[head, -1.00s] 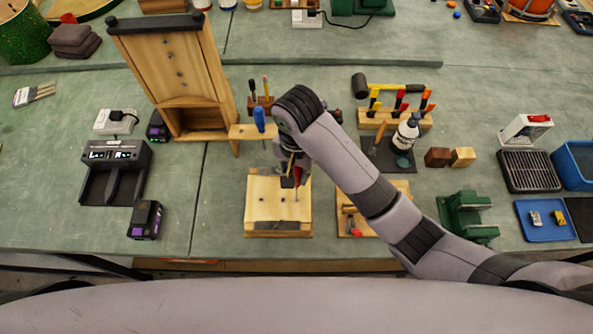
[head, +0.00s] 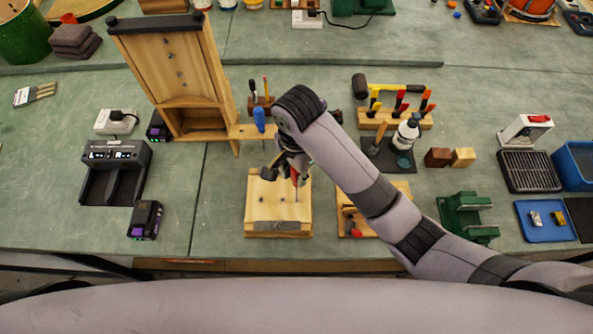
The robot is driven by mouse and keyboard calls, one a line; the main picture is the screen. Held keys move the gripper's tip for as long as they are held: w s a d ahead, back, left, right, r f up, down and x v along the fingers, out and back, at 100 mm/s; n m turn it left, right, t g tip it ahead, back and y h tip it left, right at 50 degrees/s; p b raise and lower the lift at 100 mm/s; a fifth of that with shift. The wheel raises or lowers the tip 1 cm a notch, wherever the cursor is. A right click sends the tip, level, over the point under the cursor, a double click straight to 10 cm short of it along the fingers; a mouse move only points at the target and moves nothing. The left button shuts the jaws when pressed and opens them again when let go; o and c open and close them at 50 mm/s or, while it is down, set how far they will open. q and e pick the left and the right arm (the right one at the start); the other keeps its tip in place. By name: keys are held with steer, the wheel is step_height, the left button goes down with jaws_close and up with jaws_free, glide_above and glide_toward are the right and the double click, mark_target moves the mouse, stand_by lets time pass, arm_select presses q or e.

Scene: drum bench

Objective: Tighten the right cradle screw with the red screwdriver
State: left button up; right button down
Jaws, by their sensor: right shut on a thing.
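The wooden cradle block (head: 278,227) lies on the bench in front of me, below the middle of the view. A small dark screw (head: 262,199) shows on its left side. The red screwdriver (head: 294,178) stands about upright over the block's right side. Its thin shaft reaches down to the right screw spot; the screw head there is too small to make out. My right gripper (head: 285,171) is shut on the screwdriver's handle, just above the block's far edge. My arm and fingers partly hide the handle. My left gripper is not in view.
A tall wooden frame (head: 170,75) stands at the back left, with a blue-handled tool (head: 259,119) beside it. A wooden tool rack (head: 396,118) and a white bottle (head: 407,132) lie behind my arm. A green vise (head: 467,217) sits at right.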

steer(key=shift+w+r, duration=0.15)
steer(key=shift+r, duration=0.05)
steer(key=n, duration=0.9)
steer(key=shift+n, duration=0.3)
steer(key=n, duration=0.5)
steer(key=shift+r, duration=0.1)
steer(key=n, duration=0.5)
steer(key=shift+f, duration=0.35)
